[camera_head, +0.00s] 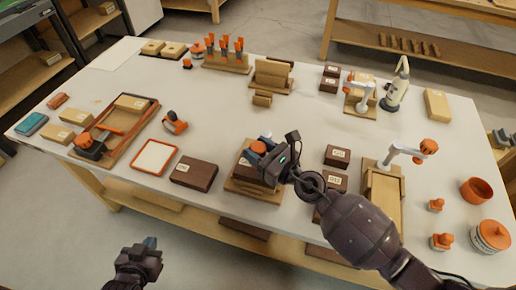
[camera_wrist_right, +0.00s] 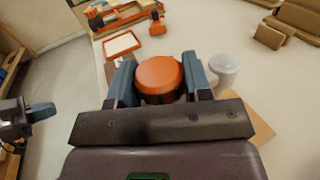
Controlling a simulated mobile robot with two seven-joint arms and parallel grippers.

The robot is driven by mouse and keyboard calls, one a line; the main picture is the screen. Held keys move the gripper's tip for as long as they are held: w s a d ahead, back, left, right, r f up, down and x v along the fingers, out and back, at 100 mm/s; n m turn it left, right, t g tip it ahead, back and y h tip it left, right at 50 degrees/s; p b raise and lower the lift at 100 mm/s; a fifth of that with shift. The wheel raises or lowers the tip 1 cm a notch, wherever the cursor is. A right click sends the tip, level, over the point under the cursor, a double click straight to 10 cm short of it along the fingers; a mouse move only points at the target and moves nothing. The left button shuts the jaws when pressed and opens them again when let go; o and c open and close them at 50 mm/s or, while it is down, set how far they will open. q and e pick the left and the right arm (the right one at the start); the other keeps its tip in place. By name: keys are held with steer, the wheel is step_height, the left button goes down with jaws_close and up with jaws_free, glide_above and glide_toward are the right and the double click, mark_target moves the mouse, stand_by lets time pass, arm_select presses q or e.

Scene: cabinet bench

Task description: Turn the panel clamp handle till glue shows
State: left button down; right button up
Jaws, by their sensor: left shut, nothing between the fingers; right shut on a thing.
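My right gripper (camera_head: 270,147) is over the front middle of the bench, shut on an orange round handle (camera_head: 258,147). In the right wrist view the handle (camera_wrist_right: 160,78) sits between my two blue-grey fingers (camera_wrist_right: 160,80). A white clamp part (camera_wrist_right: 225,66) shows just right of the fingers. A wooden base with a dark block (camera_head: 250,186) lies under the gripper, partly hidden by it. No glue can be made out. My left gripper (camera_head: 142,252) is shut and empty, low in front of the bench, clear of everything.
Similar white clamps with orange handles stand at right (camera_head: 410,152) and back right (camera_head: 362,88). A dark block (camera_head: 194,173) and a white pad with orange frame (camera_head: 155,157) lie to the left. Dark blocks (camera_head: 337,156) lie close right.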

steer(key=shift+r+m+t+h+p, duration=0.2)
steer(key=shift+m+t+h+p, duration=1.4)
steer(key=shift+p, duration=0.8)
steer(key=shift+f+m+t+h+p, duration=0.1)
steer(key=shift+m+t+h+p, duration=0.2)
steer(key=shift+m+h+p, duration=0.45)
steer(key=shift+f+m+t+h+p, duration=0.1)
steer(key=shift+m+t+h+p, duration=0.5)
steer(key=shift+h, duration=1.15)
steer(key=shift+m, duration=0.25)
steer(key=o, duration=0.9)
steer(key=shift+o, duration=0.2)
steer(key=shift+s, duration=0.1)
